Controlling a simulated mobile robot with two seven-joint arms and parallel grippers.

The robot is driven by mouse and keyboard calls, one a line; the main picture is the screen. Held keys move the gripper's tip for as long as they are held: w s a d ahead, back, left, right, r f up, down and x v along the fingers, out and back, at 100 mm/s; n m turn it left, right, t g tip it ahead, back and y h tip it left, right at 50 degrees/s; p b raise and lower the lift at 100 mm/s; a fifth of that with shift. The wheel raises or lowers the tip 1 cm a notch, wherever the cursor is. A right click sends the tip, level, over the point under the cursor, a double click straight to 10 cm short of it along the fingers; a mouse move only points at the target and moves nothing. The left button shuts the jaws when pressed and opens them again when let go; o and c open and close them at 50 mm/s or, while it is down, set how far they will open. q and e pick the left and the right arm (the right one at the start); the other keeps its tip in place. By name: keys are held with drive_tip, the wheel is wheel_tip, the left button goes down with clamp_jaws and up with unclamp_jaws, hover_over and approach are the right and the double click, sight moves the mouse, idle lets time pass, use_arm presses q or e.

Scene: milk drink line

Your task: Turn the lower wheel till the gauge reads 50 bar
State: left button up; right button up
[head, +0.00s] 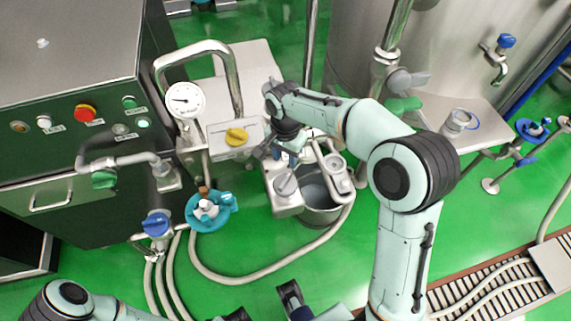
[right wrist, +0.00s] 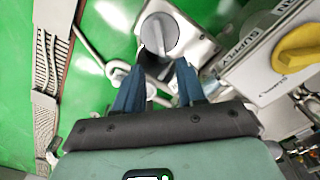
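The round white gauge (head: 185,100) stands on a pipe beside the control cabinet; its dial is too small to read. A teal wheel (head: 209,212) sits low on the pipework below it. I cannot tell for sure that this is the lower wheel. My right gripper (head: 272,150) is over the pump unit, right of the teal wheel and apart from it. In the right wrist view its two blue fingers (right wrist: 158,82) are spread, with a grey round knob (right wrist: 160,32) just beyond them. My left arm shows at the bottom edge; its gripper (head: 262,306) is partly cut off.
A yellow knob (head: 236,136) is on a labelled box below the gauge. A steel bucket (head: 318,205) stands under the pump unit. Hoses (head: 250,278) curve over the green floor. A blue-handled tap (head: 156,224) is left of the teal wheel. A drain grate (head: 490,285) is at lower right.

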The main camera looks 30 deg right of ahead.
use_arm(q)
drive_tip(key=shift+r, duration=0.1)
use_arm(e)
drive_tip(key=shift+r, duration=0.95)
use_arm(q)
drive_tip(key=shift+s, duration=0.1)
idle(2.7)
